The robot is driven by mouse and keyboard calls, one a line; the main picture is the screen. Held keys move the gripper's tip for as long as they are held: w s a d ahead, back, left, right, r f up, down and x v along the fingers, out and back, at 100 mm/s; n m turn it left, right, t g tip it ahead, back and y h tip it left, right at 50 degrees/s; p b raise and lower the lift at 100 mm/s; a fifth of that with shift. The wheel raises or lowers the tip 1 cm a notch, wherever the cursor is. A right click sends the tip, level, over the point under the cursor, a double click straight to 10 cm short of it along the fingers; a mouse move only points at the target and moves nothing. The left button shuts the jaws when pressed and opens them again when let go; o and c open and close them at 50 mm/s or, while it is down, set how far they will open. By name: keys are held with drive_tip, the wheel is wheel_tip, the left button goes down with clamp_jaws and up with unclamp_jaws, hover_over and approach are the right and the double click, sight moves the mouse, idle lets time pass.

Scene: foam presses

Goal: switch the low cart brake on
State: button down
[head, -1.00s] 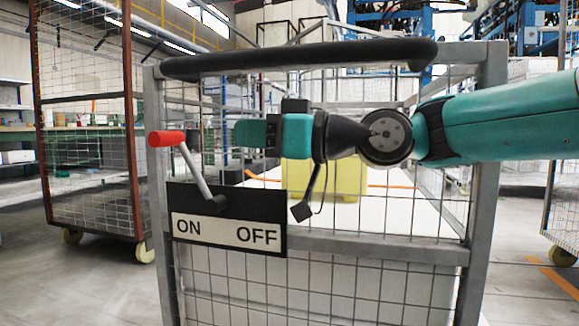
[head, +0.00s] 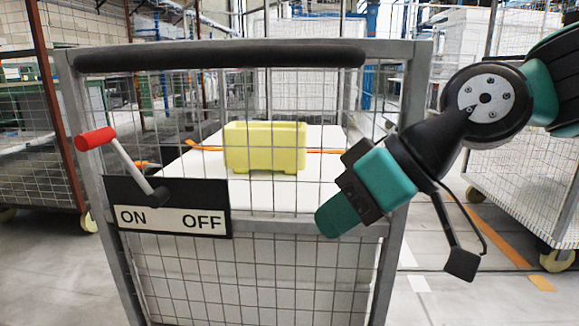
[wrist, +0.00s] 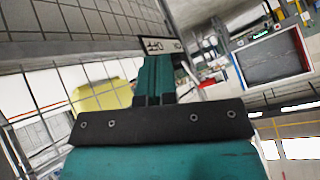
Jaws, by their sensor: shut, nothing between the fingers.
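The low cart (head: 398,200) stands in front of me, with grey posts, wire mesh and a black padded handle (head: 220,54). Its brake lever has a red grip (head: 95,138) and a grey rod (head: 133,168), tilted up and left toward the ON side. The lever's pivot is on a black plate with a white ON/OFF label (head: 172,219). My gripper (head: 328,222) is shut and empty, in front of the cart's right side, pointing down and left, well right of the lever. In the wrist view the shut fingers (wrist: 154,75) point toward the label plate (wrist: 160,44); the lever is not clear there.
A yellow bin (head: 264,147) sits on the cart's white deck (head: 205,180) behind the mesh. A tall mesh cart (head: 30,120) stands at the left, another (head: 530,190) at the right. Grey floor (head: 425,300) is clear at the right front.

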drive_tip(key=s+d+f+m+g+h+p, duration=0.25)
drive_tip(key=s+d+h+p, duration=0.2)
drive_tip(key=s+d, duration=0.55)
wheel_tip(320, 180, up, 37)
drive_tip(key=p, duration=3.7)
drive_tip(key=shift+s+r, duration=0.2)
drive_tip(key=shift+m, duration=0.25)
